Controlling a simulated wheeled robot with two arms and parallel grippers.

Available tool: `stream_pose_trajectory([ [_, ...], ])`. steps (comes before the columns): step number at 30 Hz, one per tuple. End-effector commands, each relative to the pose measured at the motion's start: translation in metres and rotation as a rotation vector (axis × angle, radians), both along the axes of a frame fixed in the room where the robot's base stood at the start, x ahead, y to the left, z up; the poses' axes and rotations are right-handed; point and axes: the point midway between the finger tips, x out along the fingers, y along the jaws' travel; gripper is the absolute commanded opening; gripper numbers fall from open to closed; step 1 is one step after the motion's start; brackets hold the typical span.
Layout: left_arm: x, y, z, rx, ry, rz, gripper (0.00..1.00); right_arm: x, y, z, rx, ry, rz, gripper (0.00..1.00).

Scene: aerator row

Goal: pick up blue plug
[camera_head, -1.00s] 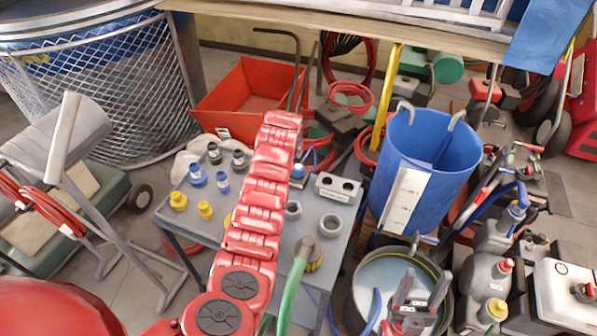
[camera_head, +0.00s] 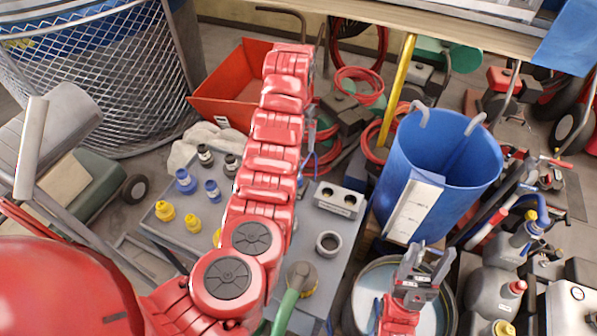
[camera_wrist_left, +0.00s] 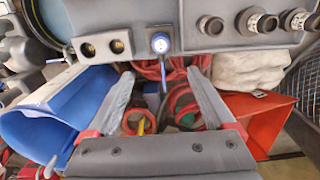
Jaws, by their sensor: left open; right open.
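A round blue-rimmed fitting, likely the blue plug (camera_wrist_left: 159,43), stands at the edge of the grey table (camera_wrist_left: 185,38) in the left wrist view, with a blue hose below it. It appears between the lines of my left gripper's fingers (camera_wrist_left: 158,78), which are open and empty, apart from it. In the head view my red left arm hides this fitting and the left gripper. Two other blue fittings, one of them here (camera_head: 185,182), stand on the table left of the arm. My right gripper (camera_head: 428,258) is open and empty above the round tub.
A two-hole block (camera_head: 339,199) and a grey ring (camera_head: 328,244) stand right of my left arm. Yellow fittings (camera_head: 165,211) and dark fittings (camera_head: 205,155) stand left.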

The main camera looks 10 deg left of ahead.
Motion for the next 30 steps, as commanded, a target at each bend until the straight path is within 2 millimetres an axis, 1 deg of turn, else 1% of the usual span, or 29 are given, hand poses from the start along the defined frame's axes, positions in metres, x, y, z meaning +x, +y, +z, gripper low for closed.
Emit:
stream_pose_trajectory([
  [3, -0.001, 0.002, -0.025, -0.001, 0.002, 0.001, 0.88, 0.0, 0.0, -0.005, 0.0, 0.0, 0.0, 0.57],
  [7, -0.001, 0.002, -0.047, -0.003, 0.002, 0.002, 0.88, 0.0, 0.0, -0.013, 0.0, 0.0, 0.0, 0.57],
  [8, -0.001, 0.0, -0.049, -0.002, 0.004, 0.0, 0.88, 0.0, 0.0, -0.008, 0.0, 0.001, 0.0, 0.57],
  [11, -0.002, 0.0, -0.068, -0.002, 0.006, 0.0, 0.88, 0.0, 0.0, -0.002, 0.0, 0.0, 0.0, 0.57],
  [13, -0.002, 0.0, -0.081, -0.002, 0.006, 0.0, 0.88, 0.0, 0.0, 0.005, 0.0, 0.0, 0.0, 0.57],
  [15, -0.002, 0.0, -0.094, -0.002, 0.004, 0.0, 0.88, 0.0, 0.0, 0.008, 0.0, 0.0, 0.0, 0.57],
  [19, -0.001, 0.0, -0.107, -0.002, 0.004, 0.0, 0.88, 0.0, 0.0, 0.01, 0.0, 0.0, 0.0, 0.57],
  [25, 0.0, 0.0, -0.115, -0.003, 0.001, 0.0, 0.88, 0.0, 0.0, 0.012, 0.0, 0.0, 0.0, 0.57],
  [30, -0.001, 0.002, -0.126, -0.003, 0.003, 0.001, 0.88, 0.0, 0.0, 0.02, 0.0, 0.0, 0.0, 0.57],
])
